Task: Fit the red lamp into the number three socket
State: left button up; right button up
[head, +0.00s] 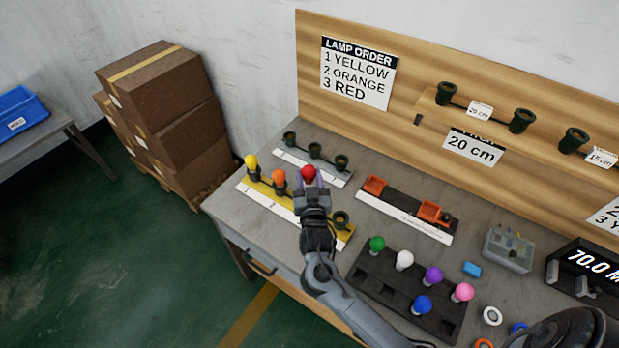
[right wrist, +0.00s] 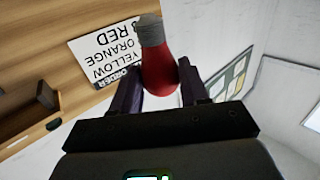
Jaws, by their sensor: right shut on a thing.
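The red lamp (head: 309,172) is held in my right gripper (head: 311,187), above the bench. In the right wrist view the red bulb (right wrist: 160,78) sits between the two dark fingers, its grey threaded base (right wrist: 149,29) pointing away from the gripper. The yellow strip (head: 348,234) carries the yellow lamp (head: 251,162) at number one and the orange lamp (head: 279,178) at number two. The third socket (head: 341,218) on that strip looks empty; the red lamp is apart from it, up and to the left in the picture. My right arm hides part of the strip. My left gripper is not in view.
Behind the strip stands a white-labelled row of dark empty sockets (head: 315,150). A dark tray (head: 388,283) holds several other lamps. The lamp order sign (head: 357,75) hangs on the wooden backboard.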

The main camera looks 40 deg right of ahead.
jog(key=shift+r, duration=0.1)
jog(key=shift+f+b, duration=1.1)
jog(key=shift+f, duration=1)
jog(key=shift+f+b, duration=0.45)
jog(key=shift+f, duration=0.45)
jog(key=shift+p, duration=0.45)
jog(key=shift+p, duration=0.4)
